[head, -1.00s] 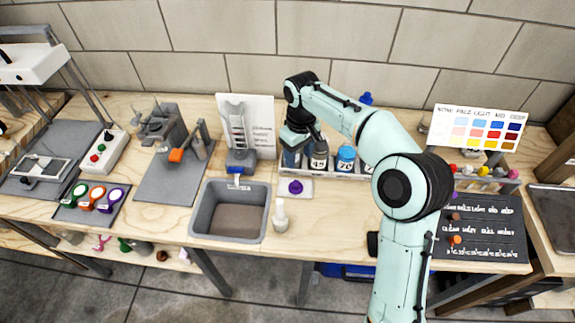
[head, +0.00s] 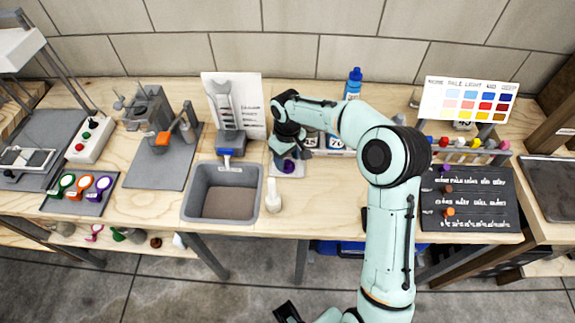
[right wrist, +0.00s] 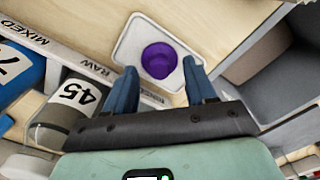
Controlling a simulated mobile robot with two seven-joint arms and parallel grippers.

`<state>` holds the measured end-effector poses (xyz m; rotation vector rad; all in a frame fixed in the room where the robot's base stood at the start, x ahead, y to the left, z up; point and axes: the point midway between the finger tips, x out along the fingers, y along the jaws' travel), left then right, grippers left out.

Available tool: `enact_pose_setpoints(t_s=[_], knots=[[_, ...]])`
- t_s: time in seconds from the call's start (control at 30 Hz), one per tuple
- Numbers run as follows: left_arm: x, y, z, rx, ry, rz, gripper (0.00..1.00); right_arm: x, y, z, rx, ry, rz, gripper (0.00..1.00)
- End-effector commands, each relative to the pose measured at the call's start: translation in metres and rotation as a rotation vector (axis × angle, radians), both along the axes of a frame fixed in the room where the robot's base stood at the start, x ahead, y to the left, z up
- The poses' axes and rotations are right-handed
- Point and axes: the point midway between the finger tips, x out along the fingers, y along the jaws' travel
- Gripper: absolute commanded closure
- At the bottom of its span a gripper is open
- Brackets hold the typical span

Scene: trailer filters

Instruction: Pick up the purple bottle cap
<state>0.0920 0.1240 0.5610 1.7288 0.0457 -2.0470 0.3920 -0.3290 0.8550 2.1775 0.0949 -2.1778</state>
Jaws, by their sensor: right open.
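The purple bottle cap (right wrist: 159,60) sits on a small white tray (right wrist: 127,50) in the right wrist view. In the head view the cap (head: 289,167) is partly hidden by my right gripper (head: 286,156). My right gripper (right wrist: 161,84) is open and empty, with its two blue fingers apart. In the wrist view the cap appears just beyond the fingertips, in line with the gap between them. I cannot tell the exact height of the fingers above the tray.
A grey sink bin (head: 222,218) stands left of the tray, and a white squeeze bottle (head: 273,197) stands in front of it. Labelled bottles, one marked 45 (right wrist: 75,97), stand in a rack close to the right gripper. A blue bottle (head: 353,84) stands behind.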

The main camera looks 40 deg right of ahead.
Motion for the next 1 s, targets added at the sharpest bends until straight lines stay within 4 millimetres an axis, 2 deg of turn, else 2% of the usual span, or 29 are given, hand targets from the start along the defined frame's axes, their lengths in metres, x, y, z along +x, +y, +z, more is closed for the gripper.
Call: enact_pose_setpoints(t_s=[0.1, 0.33, 0.37, 0.5, 0.53, 1.0], knots=[[-0.0003, 0.0, -0.0011, 0.0, 0.0, 0.0, 0.57, -0.0001, -0.0003, -0.0114, 0.0, 0.001, -0.001, 0.44], [-0.0002, -0.0001, -0.001, 0.0, 0.0, 0.0, 0.57, 0.0002, -0.0004, -0.0128, -0.001, -0.001, -0.001, 0.44], [-0.0002, -0.0001, -0.001, 0.0, 0.0, 0.0, 0.57, 0.0002, -0.0004, -0.0128, -0.001, -0.001, -0.001, 0.48], [-0.0002, 0.0, -0.0009, 0.0, 0.0, 0.0, 0.57, 0.0001, -0.0004, -0.0127, -0.001, -0.001, -0.001, 0.93], [-0.0002, 0.0, -0.0009, 0.0, 0.0, 0.0, 0.57, 0.0001, -0.0004, -0.0126, -0.001, -0.001, -0.001, 1.0], [-0.0001, 0.0, -0.0003, 0.0, 0.0, 0.0, 0.57, 0.0004, -0.0004, -0.0072, -0.002, -0.001, -0.001, 1.0]])
